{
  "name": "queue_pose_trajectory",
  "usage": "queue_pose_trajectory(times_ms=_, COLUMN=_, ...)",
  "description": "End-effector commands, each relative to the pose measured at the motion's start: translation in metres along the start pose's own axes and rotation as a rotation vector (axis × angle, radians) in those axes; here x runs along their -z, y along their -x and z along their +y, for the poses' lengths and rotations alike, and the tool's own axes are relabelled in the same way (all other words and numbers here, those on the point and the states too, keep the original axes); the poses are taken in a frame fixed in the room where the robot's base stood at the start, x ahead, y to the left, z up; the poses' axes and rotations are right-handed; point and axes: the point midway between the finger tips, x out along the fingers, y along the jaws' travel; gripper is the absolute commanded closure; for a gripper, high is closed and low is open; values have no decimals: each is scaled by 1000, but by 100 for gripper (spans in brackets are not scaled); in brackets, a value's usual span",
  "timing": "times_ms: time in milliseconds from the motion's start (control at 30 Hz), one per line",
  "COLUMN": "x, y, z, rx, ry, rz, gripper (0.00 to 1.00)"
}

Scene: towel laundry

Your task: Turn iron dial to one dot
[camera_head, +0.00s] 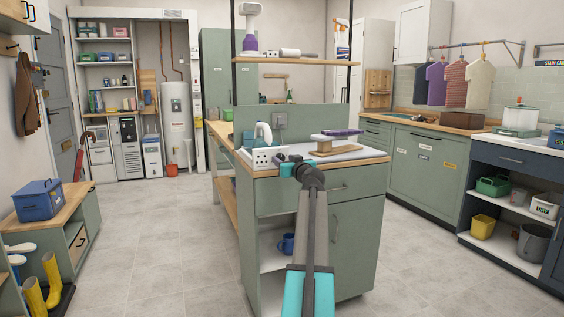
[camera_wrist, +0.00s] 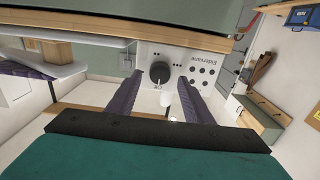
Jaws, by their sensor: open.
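The iron's black dial (camera_wrist: 160,72) sits on a white panel (camera_wrist: 200,56) in the wrist view. The panel appears upside down, with lettering and several dark dots beside the dial. A small white piece (camera_wrist: 167,98) shows below the dial; I cannot tell what it is. The purple fingers of my gripper (camera_wrist: 165,80) are apart, with the dial showing between and beyond their tips. I cannot tell whether they touch it. In the head view, my gripper (camera_head: 296,164) is at the counter's front edge, right of the white box (camera_head: 264,157). The iron (camera_head: 263,135) stands behind the box.
The counter (camera_head: 262,173) carries an ironing board (camera_head: 345,153) with a purple-topped item (camera_head: 340,133) to the right of the box. A shelf (camera_head: 295,60) hangs above the counter. The floor (camera_head: 180,235) to the left is clear.

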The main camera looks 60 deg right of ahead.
Motion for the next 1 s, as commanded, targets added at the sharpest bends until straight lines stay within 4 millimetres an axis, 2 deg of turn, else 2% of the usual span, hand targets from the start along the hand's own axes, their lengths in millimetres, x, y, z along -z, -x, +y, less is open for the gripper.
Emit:
queue_pose_trajectory(times_ms=200, x=0, y=-14, z=0, rx=0, ry=0, rz=0, gripper=54)
queue_pose_trajectory(times_ms=600, x=0, y=-17, z=0, rx=0, ry=0, rz=0, gripper=54)
queue_pose_trajectory(times_ms=633, x=0, y=-17, z=0, rx=0, ry=0, rz=0, gripper=55)
queue_pose_trajectory(times_ms=867, x=0, y=-17, z=-1, rx=1, ry=0, rz=0, gripper=94)
queue_pose_trajectory(times_ms=900, x=0, y=-10, z=-9, rx=3, ry=0, rz=1, gripper=94)
queue_pose_trajectory(times_ms=1000, x=0, y=-16, z=-4, rx=3, ry=-2, rz=0, gripper=94)
